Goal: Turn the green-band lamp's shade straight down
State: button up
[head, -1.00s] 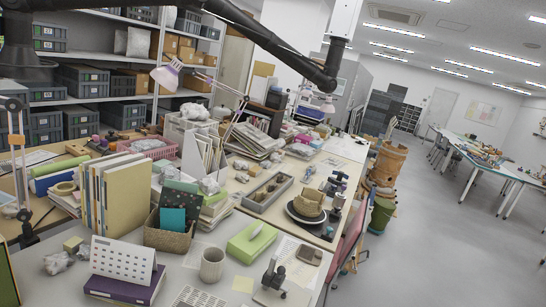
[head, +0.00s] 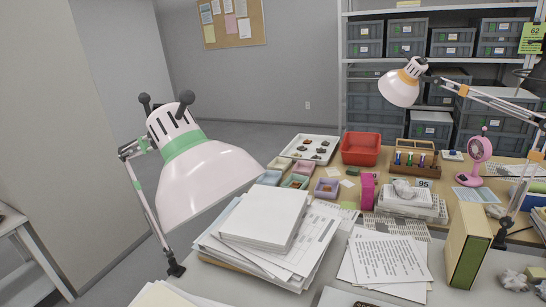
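The green-band lamp stands at the left in the head view. Its white shade (head: 205,178) has a green band (head: 183,143) near the top and two dark knobs above. The shade is tilted: its top points up and left, and its open rim faces down and to the right. Its jointed arm (head: 150,205), with green bands, rises from a dark clamp near the desk's left edge. My gripper is not in view, and nothing is seen touching the lamp.
A similar lamp with an orange band (head: 402,82) stands at the right. Paper stacks (head: 265,215) lie just right of the green-band shade. A red bin (head: 360,148), small trays and a pink fan (head: 478,155) sit farther back. Open floor lies behind the lamp.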

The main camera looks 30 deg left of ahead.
aim_at(199, 172)
jog(key=z, duration=0.4)
jog(key=k, duration=1.15)
jog(key=u, duration=0.95)
jog(key=i, duration=1)
jog(key=z, duration=0.05)
